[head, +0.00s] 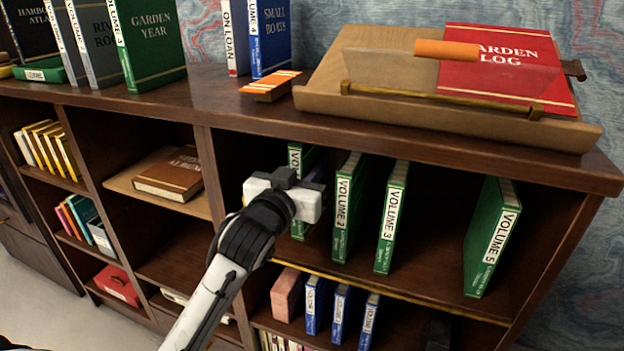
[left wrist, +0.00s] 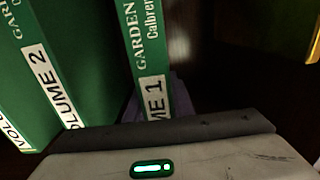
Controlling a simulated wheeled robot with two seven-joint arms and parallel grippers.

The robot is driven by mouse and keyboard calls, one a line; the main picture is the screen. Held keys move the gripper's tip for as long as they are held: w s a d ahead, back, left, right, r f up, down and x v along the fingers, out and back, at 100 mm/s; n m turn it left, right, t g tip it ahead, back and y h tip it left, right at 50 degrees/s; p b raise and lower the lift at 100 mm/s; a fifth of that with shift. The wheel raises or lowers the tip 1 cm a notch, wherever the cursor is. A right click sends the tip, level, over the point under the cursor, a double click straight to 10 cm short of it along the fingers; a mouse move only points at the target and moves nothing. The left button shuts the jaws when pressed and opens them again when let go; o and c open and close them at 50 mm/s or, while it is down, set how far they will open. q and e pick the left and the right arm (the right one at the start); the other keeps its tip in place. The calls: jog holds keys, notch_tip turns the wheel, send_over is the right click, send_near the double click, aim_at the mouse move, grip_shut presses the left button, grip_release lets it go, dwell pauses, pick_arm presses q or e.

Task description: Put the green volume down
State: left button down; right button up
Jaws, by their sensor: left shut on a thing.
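My left gripper (head: 312,180) reaches into the middle shelf bay and is shut on a green volume (head: 297,158), labelled Volume 1 in the left wrist view (left wrist: 147,60). The gripper hides the middle of its spine in the head view. The volume is about upright; I cannot tell whether its foot touches the shelf board. To its right stand green Volume 2 (head: 346,205), which also shows in the left wrist view (left wrist: 50,85), and green Volume 3 (head: 391,215). Green Volume 5 (head: 492,240) leans further right. My right gripper is not in view.
A wide gap lies between Volume 3 and Volume 5. Above, the desk top carries a sloped stand (head: 560,130) with a red Garden Log (head: 500,65) and an orange-topped block (head: 270,86). A brown book (head: 168,175) lies in the bay to the left. Small blue volumes (head: 340,312) stand below.

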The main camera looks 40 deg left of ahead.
pick_arm(q)
jog(key=shift+w+r, duration=0.15)
jog(key=shift+w, duration=0.1)
jog(key=shift+f+b, duration=0.55)
jog(key=shift+f, duration=1.2)
jog(key=shift+f, duration=0.15)
jog(key=c, duration=1.5)
grip_release()
jog(key=shift+f, duration=0.1)
